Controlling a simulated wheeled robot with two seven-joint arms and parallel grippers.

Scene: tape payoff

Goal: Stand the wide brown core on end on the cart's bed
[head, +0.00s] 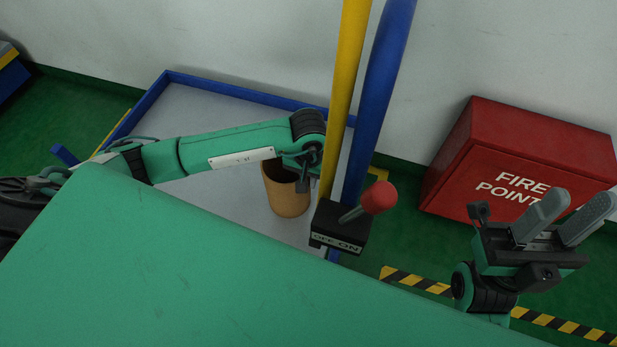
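The wide brown core (285,197) is on the grey bed of the cart (215,112), which has a blue rim. The core looks upright, with its dark open end facing up. My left gripper (303,178) is at the core's upper right rim. Its fingers are small and mostly hidden by its own wrist, so I cannot tell whether they grip the core's wall or are apart from it. My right gripper (572,215) is far to the right, away from the cart, with its two grey fingers spread and nothing between them.
A yellow post (347,80) and a blue post (383,80) rise right of the core. A black switch box (338,228) with a red-knobbed lever (378,197) is in front of them. A red fire point box (520,150) stands by the wall. Striped tape (415,281) marks the green floor.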

